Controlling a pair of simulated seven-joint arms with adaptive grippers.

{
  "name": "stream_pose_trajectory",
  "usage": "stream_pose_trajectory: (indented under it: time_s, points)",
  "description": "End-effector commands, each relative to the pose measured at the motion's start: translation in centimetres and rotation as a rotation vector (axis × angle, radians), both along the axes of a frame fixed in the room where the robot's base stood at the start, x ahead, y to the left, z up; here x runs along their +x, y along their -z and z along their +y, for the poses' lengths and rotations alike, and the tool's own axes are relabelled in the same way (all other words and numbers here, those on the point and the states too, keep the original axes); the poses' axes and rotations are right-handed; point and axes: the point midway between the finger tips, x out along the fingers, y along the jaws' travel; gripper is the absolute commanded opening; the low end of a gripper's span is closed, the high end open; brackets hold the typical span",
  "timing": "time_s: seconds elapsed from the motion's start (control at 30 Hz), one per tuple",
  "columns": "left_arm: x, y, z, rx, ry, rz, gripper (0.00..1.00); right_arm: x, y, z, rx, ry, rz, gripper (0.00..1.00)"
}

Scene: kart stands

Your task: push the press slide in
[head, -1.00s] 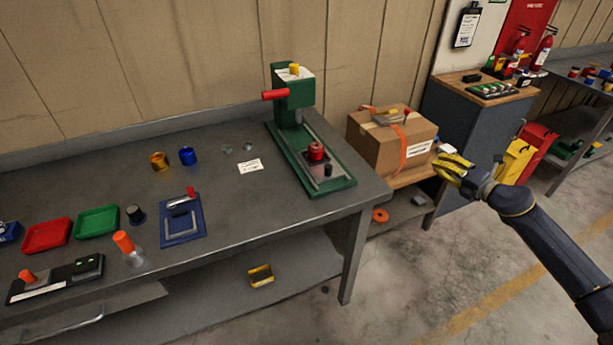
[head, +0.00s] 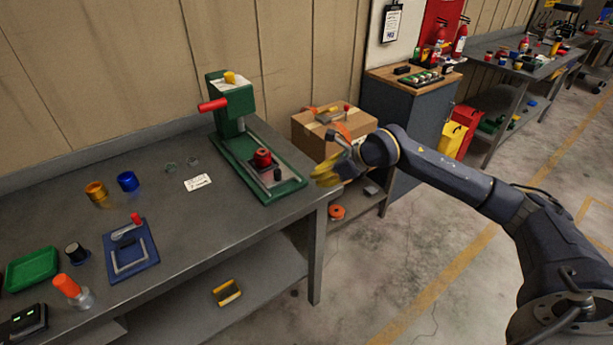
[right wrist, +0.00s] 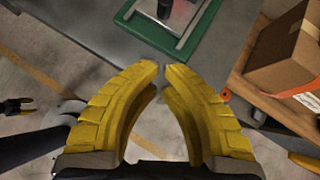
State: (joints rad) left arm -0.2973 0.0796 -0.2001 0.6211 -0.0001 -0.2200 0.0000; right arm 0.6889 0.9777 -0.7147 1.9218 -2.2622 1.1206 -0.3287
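The green press (head: 236,108) stands at the right end of the grey workbench, with a red handle (head: 213,105) on its head. Its green base (head: 287,190) runs toward the front right corner. The grey slide (head: 268,181) lies there, out from under the head. It carries a red round piece (head: 263,157) and a small black knob (head: 277,174). My right gripper (head: 318,176), yellow-fingered, is just right of the base's front end. In the right wrist view its fingertips (right wrist: 161,67) nearly meet, with nothing between them. A dark and yellow shape (right wrist: 15,106) there may be my left gripper.
A cardboard box (head: 318,139) sits on a low stand right of the bench, close behind my right gripper. A white label (head: 198,182), blue cup (head: 128,181) and blue plate fixture (head: 130,255) lie left of the press. The floor in front is clear.

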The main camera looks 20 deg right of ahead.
Motion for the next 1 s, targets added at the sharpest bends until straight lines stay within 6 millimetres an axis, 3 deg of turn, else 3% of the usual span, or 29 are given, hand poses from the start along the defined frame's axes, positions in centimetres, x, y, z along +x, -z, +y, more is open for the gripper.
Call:
stream_pose_trajectory:
  time_s: [0.5, 0.7, 1.0]
  points:
    - [-0.2, 0.0, 0.0, 0.001, 0.000, 0.002, 0.45, 4.8, 5.9, 4.3, 0.004, 0.001, 0.003, 0.00]
    - [-0.3, 0.0, 0.0, 0.000, 0.000, 0.003, 0.45, 6.7, 5.9, 5.8, 0.004, 0.001, -0.001, 0.00]
    - [-0.4, 0.0, 0.0, 0.000, 0.000, 0.004, 0.45, 7.8, 5.9, 6.8, 0.003, 0.001, 0.000, 0.00]
